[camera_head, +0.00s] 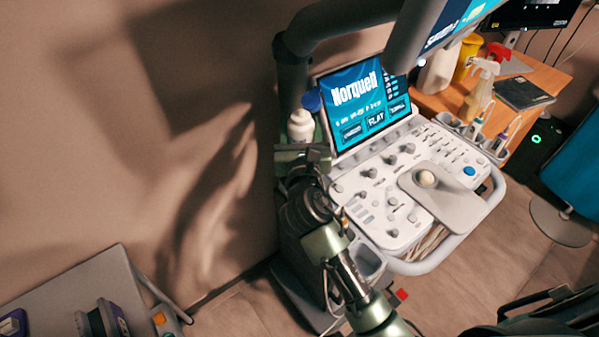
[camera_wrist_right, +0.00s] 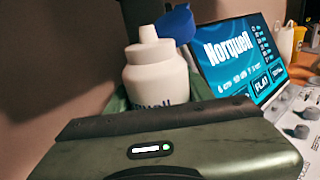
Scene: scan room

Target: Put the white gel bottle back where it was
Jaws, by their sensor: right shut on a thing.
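The white gel bottle (camera_head: 300,126) stands roughly upright beside the left edge of the ultrasound console's screen. It also shows in the right wrist view (camera_wrist_right: 155,78), with its white nozzle up and part of a blue label visible. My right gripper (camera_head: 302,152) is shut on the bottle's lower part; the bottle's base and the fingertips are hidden. In the right wrist view my gripper's dark green body fills the foreground. A blue cap (camera_wrist_right: 177,24) shows just behind the bottle, and also in the head view (camera_head: 312,101). My left gripper is not in view.
The console (camera_head: 410,180) has a lit screen (camera_head: 365,95) close to the bottle's right. Probe holders (camera_head: 480,135) line its right side. A wooden table (camera_head: 535,82) with a spray bottle (camera_head: 480,88) stands at the back right. A grey cart (camera_head: 75,285) is at lower left.

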